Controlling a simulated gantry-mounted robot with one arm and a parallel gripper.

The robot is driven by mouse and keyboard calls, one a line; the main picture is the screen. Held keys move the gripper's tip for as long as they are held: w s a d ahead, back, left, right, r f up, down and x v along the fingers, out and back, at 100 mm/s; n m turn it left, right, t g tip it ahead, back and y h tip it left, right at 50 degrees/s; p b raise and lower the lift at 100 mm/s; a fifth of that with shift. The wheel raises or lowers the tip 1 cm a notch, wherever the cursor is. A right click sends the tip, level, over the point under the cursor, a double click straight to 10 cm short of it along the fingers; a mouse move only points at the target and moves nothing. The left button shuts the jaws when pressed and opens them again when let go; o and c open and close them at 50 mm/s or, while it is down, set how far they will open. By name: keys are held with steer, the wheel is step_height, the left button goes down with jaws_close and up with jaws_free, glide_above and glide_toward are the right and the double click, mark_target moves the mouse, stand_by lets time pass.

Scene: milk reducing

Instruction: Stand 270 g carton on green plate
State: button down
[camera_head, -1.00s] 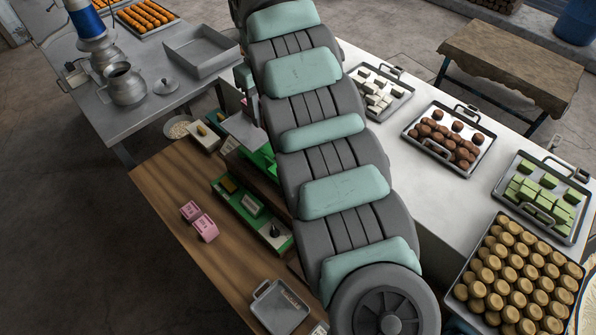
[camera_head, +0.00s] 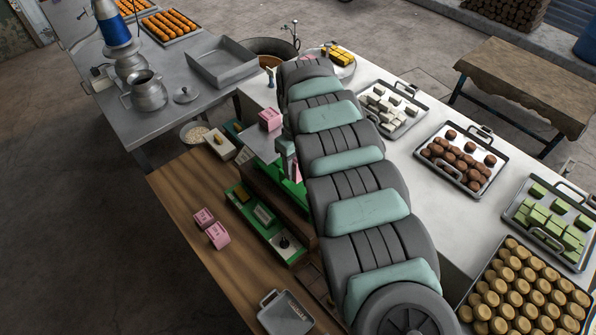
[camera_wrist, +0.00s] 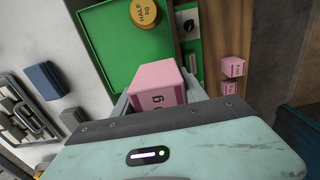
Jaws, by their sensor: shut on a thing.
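The green plate (camera_wrist: 118,55) lies in front of my gripper in the wrist view, with a brass weight marked "HALF kg" (camera_wrist: 146,13) near its edge. Part of the plate shows beside my arm in the head view (camera_head: 292,188). My gripper (camera_wrist: 157,92) is shut on a pink carton (camera_wrist: 158,84). The carton overlaps the plate's near edge in the picture; I cannot tell whether they touch. Only the end of its label, a "g", is readable. In the head view, a pink sliver of it (camera_head: 297,172) shows by my gripper (camera_head: 290,168).
Another pink carton (camera_head: 270,119) stands on a grey plate (camera_head: 262,146). A metal tray (camera_head: 286,313) lies at the table's front.

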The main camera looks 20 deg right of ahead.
mark_target(298, 175)
steer(key=shift+f+p, duration=0.45)
steer(key=shift+f, duration=1.6)
steer(key=shift+f, duration=0.15)
steer(key=c, duration=0.6)
jaws_free()
step_height(298, 175, up, 12)
steer(key=b, duration=0.3)
